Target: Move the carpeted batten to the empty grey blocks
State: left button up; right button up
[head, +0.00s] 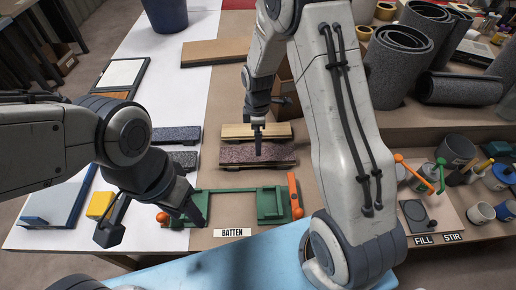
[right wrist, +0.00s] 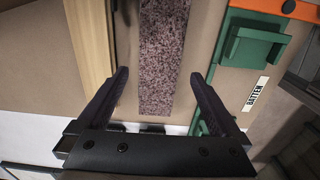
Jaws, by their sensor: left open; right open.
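The carpeted batten (head: 258,153), a reddish-brown speckled bar, lies on the brown part of the bench in the head view. In the right wrist view the batten (right wrist: 163,50) runs between the spread fingers of my right gripper (right wrist: 160,75), which is open, with a gap on each side. My left gripper (head: 153,217) is open and empty, near the green frame's left end.
A bare wooden bar (head: 240,130) lies just behind the batten. The green frame (head: 235,205) with orange handles and a BATTEN label (head: 232,232) is in front. A yellow block (head: 100,204) is at left. Grey carpet rolls (head: 400,65) and cups (head: 481,212) stand at right.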

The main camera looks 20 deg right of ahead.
jog(key=s+a+r+m, duration=0.2)
jog(key=s+a+r, duration=0.55)
jog(key=r, duration=0.35)
pick_arm(q)
jog(key=shift+f, duration=0.2)
pick_arm(e)
jog(key=s+a+r+m, duration=0.2)
jog(key=s+r, duration=0.1)
jog(key=s, duration=0.6)
jog(key=s+a+r+m+y, duration=0.1)
jog(key=s+a+r+m, duration=0.1)
jog(key=s, duration=0.8)
jog(key=shift+a+r+m, duration=0.4)
jog(key=shift+a+m, duration=0.15)
jog(key=shift+m, duration=0.25)
pick_arm(q)
jog(key=shift+d, duration=0.1)
pick_arm(e)
jog(key=shift+w, duration=0.1)
